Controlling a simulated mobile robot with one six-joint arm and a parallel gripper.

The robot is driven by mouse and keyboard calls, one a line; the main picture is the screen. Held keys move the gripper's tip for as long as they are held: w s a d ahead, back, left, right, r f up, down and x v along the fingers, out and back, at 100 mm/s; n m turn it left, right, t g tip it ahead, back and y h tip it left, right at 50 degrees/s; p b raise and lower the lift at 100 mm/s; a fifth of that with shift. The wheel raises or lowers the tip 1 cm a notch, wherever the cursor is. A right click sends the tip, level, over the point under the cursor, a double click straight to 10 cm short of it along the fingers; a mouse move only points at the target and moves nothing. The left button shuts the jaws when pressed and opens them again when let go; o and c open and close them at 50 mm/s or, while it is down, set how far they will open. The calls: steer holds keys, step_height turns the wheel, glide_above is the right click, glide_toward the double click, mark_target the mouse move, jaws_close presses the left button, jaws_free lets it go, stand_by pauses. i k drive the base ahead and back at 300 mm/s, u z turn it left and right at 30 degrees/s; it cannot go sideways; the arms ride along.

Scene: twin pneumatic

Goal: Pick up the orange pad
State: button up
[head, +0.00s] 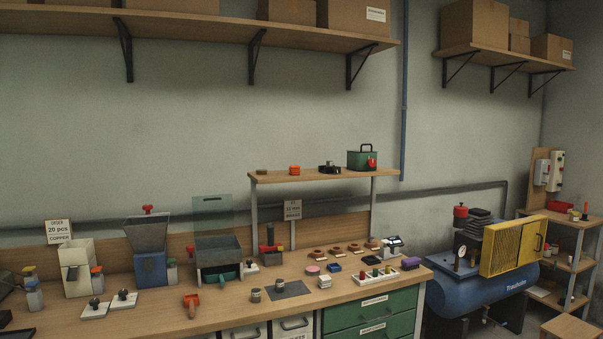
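I cannot pick out one clear orange pad in the head view. The nearest match is a small orange-red round thing (294,170), perhaps a stack, on the raised wooden shelf (325,177) above the bench. A pink round pad (312,269) lies on the bench near the middle. My gripper is not in view.
The wooden bench (150,318) carries hoppers, bottles, a dark mat (287,289) and a white tray (376,274). A green toolbox (361,158) stands on the raised shelf. A blue compressor (475,294) with a yellow guard (513,246) stands right of the bench.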

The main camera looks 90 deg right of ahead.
mark_target(294, 171)
steer(key=u, duration=1.2)
steer(key=k, duration=0.15)
steer(key=z, duration=3.5)
steer(key=k, duration=0.6)
steer(key=u, duration=0.2)
steer(key=i, duration=0.45)
steer(key=z, duration=0.05)
